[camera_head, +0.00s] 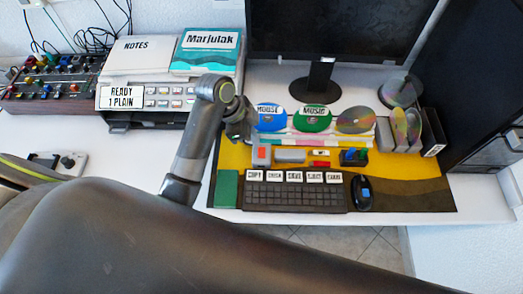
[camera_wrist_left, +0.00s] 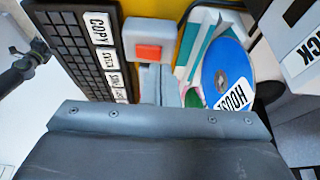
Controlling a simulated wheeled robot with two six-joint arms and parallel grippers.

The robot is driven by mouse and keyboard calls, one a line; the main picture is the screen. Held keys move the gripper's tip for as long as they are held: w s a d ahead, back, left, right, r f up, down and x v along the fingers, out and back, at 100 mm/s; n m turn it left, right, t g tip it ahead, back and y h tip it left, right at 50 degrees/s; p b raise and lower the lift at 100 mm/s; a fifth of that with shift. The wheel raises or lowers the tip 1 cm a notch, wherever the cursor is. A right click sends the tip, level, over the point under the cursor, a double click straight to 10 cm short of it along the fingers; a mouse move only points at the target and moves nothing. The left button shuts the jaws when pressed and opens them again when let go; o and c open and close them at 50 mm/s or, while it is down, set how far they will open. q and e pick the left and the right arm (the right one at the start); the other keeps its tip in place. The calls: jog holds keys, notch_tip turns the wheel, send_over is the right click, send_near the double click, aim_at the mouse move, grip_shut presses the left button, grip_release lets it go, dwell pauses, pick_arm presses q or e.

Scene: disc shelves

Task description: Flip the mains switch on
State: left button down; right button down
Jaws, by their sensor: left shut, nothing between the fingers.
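A small light-grey box with a red rocker (camera_head: 262,153), which looks like the mains switch, sits on the yellow mat behind the keyboard. It also shows in the left wrist view (camera_wrist_left: 149,52). Whether it is on or off cannot be told. My left gripper (camera_head: 241,130) is shut and empty, just behind and left of the box in the head view. In the left wrist view its grey fingers (camera_wrist_left: 160,86) are close together beside the box; contact cannot be told. My right gripper is not in view.
A black keyboard (camera_head: 295,197) and mouse (camera_head: 362,192) lie in front. A printer-like unit (camera_head: 150,95) stands left. Other small boxes (camera_head: 291,156) sit right of the red rocker. My dark arm covers the foreground.

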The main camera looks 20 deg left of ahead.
aim_at(262, 147)
pick_arm(q)
jog(key=shift+b+x, duration=0.85)
jog(key=shift+x, duration=0.8)
jog(key=shift+r, duration=0.1)
jog(key=p+v, duration=0.6)
jog(key=p, duration=0.2)
jog(key=shift+a+r+p, duration=0.25)
jog(key=shift+r+p, duration=0.1)
dwell(0.3)
jog(key=shift+s, duration=0.1)
